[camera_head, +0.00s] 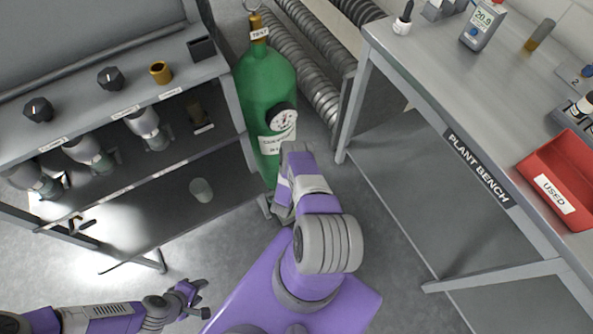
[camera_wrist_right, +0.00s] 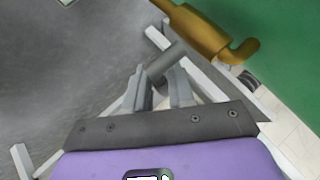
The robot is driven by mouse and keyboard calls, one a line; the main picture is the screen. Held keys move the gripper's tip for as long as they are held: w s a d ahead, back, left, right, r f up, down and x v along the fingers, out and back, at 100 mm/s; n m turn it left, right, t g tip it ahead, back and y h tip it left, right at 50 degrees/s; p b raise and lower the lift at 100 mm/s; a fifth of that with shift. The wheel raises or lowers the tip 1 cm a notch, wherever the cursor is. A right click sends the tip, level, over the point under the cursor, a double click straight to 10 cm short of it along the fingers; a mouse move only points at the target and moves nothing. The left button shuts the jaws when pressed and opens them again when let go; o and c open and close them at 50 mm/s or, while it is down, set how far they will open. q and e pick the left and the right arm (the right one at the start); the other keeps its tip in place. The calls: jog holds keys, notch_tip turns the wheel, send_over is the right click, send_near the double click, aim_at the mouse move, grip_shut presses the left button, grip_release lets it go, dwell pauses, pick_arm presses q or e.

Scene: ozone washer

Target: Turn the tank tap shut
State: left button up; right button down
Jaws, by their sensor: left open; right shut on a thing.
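The green tank (camera_head: 266,75) stands between the two benches, with a round gauge (camera_head: 283,119) and a brass neck on top. In the right wrist view, a brass tap (camera_wrist_right: 205,32) with a curved spout sticks out beside the green tank wall (camera_wrist_right: 285,35). A short grey bar (camera_wrist_right: 168,63) lies at the brass body's near end. My right gripper (camera_wrist_right: 160,88) is shut on this grey bar. In the head view my right arm covers the tank's lower part, so the grip is hidden there. My left gripper (camera_head: 196,297) is open and empty, low over the floor.
A rack (camera_head: 215,75) with knobs and several nozzles stands left of the tank. The plant bench (camera_head: 400,60) on the right carries a meter (camera_head: 482,25) and a red tray (camera_head: 545,160). Ribbed hoses (camera_head: 300,70) run behind the tank. The floor in front is clear.

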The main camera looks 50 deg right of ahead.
jog(key=c, duration=1)
grip_release()
jog(key=shift+c, duration=0.2)
jog(key=p+v, duration=0.3)
jog(key=v, duration=0.4)
jog(key=shift+a+r, duration=0.15)
jog(key=shift+r, duration=0.05)
